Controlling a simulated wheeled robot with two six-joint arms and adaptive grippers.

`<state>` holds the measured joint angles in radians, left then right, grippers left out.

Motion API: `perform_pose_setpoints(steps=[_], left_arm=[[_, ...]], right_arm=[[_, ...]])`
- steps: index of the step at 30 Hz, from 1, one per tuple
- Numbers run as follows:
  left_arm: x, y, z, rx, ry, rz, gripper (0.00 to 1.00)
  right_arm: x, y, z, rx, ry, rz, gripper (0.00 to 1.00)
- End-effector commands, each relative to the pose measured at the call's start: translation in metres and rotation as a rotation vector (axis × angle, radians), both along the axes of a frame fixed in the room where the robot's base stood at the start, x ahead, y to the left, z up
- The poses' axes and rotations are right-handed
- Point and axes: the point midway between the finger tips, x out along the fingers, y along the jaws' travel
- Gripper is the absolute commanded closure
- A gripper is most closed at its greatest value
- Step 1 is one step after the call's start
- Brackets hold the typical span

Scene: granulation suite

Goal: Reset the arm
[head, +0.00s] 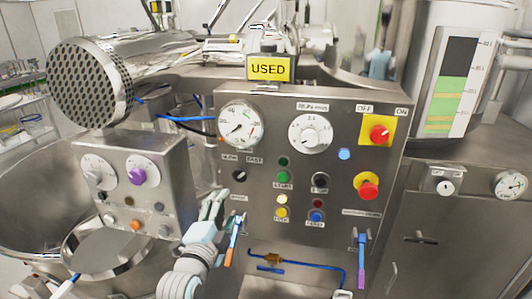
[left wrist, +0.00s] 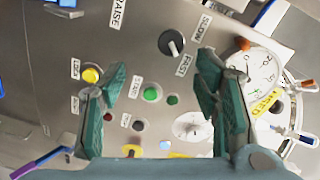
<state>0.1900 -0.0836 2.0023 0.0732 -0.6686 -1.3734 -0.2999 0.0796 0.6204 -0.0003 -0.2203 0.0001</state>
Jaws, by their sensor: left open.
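My left arm comes in from the bottom of the head view, and its pale gripper (head: 220,206) is in front of the lower left of the steel control panel (head: 258,190). In the left wrist view, the two green fingers of my left gripper (left wrist: 160,82) stand wide apart with nothing between them. The panel face shows beyond them, with a green button (left wrist: 151,95) and a black knob (left wrist: 171,43) in the gap. The fingers appear clear of the panel, though the exact distance is hard to tell. My right gripper does not show.
The panel carries a red knob on a yellow plate (head: 379,131), a red stop button (head: 368,189) and a dial (head: 310,134). A smaller control box (head: 165,160) is at left. A blue-and-purple pen-like item (head: 362,262) hangs at lower right. A yellow USED sign (head: 269,69) stands on top.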

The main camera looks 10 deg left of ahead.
Motion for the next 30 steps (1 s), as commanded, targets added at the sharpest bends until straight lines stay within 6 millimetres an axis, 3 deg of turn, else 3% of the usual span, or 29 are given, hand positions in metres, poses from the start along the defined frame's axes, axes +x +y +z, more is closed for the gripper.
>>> perform_pose_setpoints(steps=[2,4,6,9,15,21,25,30], left_arm=[[-0.019,0.005,-0.035,-0.08,0.11,0.01,0.44],[-0.05,0.012,-0.08,-0.205,0.265,0.044,0.44],[-0.091,0.021,-0.125,-0.343,0.436,0.11,0.44],[-0.151,0.032,-0.173,-0.513,0.639,0.239,0.44],[-0.257,0.05,-0.224,-0.741,0.908,0.528,0.44],[-0.352,0.065,-0.246,-0.883,1.07,0.848,0.44],[-0.338,0.07,-0.31,-0.879,1.092,0.865,0.44],[-0.345,0.078,-0.393,-0.873,1.123,0.895,0.44]], right_arm=[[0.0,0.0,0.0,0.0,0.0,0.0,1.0],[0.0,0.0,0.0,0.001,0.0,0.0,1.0],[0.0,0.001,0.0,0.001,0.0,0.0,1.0],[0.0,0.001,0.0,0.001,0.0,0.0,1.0],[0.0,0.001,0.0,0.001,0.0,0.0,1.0],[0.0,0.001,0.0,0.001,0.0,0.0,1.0],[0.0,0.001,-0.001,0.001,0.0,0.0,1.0],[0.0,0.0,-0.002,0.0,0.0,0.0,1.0]])
